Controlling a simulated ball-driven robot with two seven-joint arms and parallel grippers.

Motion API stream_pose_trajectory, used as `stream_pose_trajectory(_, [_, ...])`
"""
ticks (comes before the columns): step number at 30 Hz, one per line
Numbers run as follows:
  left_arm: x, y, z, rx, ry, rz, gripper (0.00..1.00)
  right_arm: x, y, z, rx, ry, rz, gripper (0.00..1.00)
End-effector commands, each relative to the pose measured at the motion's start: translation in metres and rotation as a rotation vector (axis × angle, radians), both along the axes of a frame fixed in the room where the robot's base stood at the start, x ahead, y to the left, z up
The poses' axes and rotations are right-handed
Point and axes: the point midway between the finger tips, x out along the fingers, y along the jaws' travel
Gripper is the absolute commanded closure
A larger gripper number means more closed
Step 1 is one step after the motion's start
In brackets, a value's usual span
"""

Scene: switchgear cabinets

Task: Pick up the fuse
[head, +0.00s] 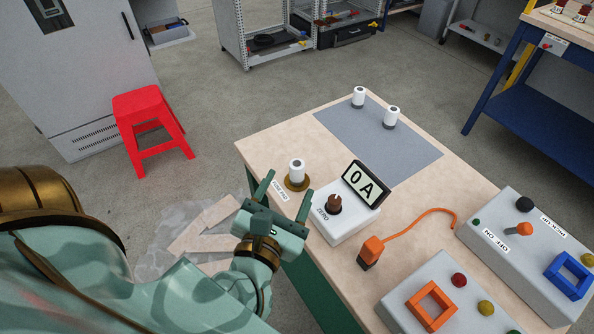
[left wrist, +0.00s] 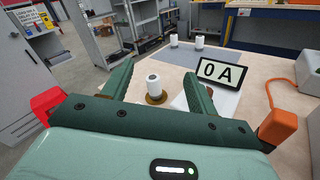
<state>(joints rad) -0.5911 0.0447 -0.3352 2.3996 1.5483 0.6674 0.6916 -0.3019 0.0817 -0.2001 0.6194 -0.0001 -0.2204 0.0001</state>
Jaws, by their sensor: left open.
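A white cylindrical fuse (head: 297,170) stands upright on a round brass-coloured base (head: 297,184) near the table's left edge, beside a small label. My left gripper (head: 287,191) is open and empty. Its two green fingers point toward this fuse, one to each side in the picture. In the left wrist view the fuse (left wrist: 153,87) shows between the open fingers, a little beyond them; I cannot tell exactly how far. Two more white fuses, one on the left (head: 359,97) and one on the right (head: 391,117), stand on a grey mat (head: 412,150). My right gripper is not in view.
A white meter box (head: 345,220) with a brown knob and a "0 A" display (head: 366,185) stands close right of the fuse. An orange plug (head: 371,252) with a cord and grey control boxes (head: 515,250) occupy the right. A red stool (head: 150,120) stands on the floor.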

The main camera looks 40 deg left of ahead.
Motion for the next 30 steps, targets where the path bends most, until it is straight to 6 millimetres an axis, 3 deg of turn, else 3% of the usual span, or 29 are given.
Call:
stream_pose_trajectory(3, [-0.01, 0.009, -0.033, -0.283, 0.086, 0.113, 0.41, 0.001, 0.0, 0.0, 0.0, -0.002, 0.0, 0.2])
stream_pose_trajectory(7, [-0.01, 0.012, -0.051, -0.405, 0.127, 0.166, 0.41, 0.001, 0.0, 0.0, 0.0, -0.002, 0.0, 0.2])
stream_pose_trajectory(18, [0.064, 0.043, -0.077, -0.411, 0.13, 0.17, 0.41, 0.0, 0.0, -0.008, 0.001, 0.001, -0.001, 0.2])
stream_pose_trajectory(26, [0.086, 0.052, -0.085, -0.41, 0.132, 0.17, 0.41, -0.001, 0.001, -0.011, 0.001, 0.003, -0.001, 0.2])
stream_pose_trajectory(30, [0.107, 0.057, -0.095, -0.409, 0.131, 0.17, 0.41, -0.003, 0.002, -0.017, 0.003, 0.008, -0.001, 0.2])
